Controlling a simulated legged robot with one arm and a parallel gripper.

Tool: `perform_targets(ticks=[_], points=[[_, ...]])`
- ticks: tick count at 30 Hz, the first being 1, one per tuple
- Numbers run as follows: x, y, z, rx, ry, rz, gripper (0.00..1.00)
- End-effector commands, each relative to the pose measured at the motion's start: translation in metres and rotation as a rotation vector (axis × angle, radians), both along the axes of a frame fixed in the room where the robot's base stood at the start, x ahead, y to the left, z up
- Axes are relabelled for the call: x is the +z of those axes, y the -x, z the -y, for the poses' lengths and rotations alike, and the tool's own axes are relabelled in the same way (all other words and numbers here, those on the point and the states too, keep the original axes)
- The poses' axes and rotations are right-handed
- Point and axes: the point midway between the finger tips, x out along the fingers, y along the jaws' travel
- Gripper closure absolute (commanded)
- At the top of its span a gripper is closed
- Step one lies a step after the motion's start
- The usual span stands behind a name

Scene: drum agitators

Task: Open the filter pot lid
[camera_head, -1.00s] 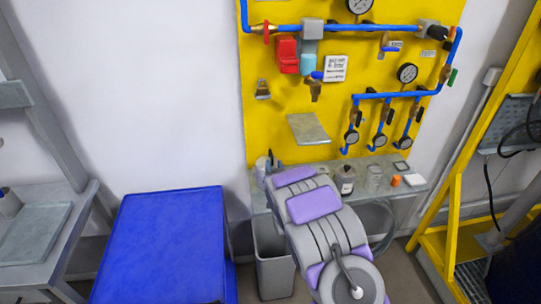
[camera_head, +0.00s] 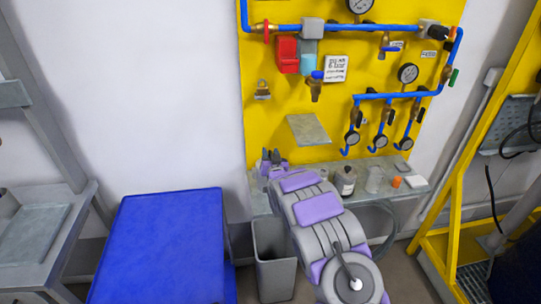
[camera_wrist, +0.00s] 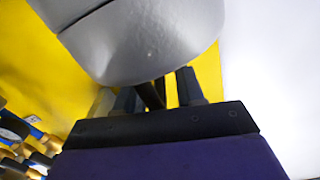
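No thing in view is clearly marked as the filter pot. A unit with a grey block (camera_head: 312,30) on top and a light-blue body (camera_head: 307,64) hangs on the blue pipe, beside a red box (camera_head: 287,53). A small jar with a dark top (camera_head: 345,180) stands on the shelf below. I cannot tell which is the pot, and I see no lid standing open. My gripper (camera_head: 271,155) is over the left end of the shelf, left of the jar and below the unit. In the wrist view its dark fingers (camera_wrist: 157,90) stand apart, with nothing clearly held.
The yellow panel (camera_head: 361,60) carries gauges, valves and a sloping plate (camera_head: 309,129). Small items crowd the shelf (camera_head: 416,190). A grey bin (camera_head: 273,262) stands below. A blue box (camera_head: 165,245) is at left; a yellow frame (camera_head: 455,195) is at right.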

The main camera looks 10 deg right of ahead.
Motion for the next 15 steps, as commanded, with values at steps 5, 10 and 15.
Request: perform_targets(ticks=[5, 10, 15], points=[[-0.0001, 0.0002, 0.0001, 0.0, 0.0, 0.0, 0.66], [-0.0003, 0.0003, 0.0, 0.0, 0.0, -0.001, 0.82], [-0.0005, 0.0003, -0.0004, 0.001, 0.0, -0.002, 0.98]])
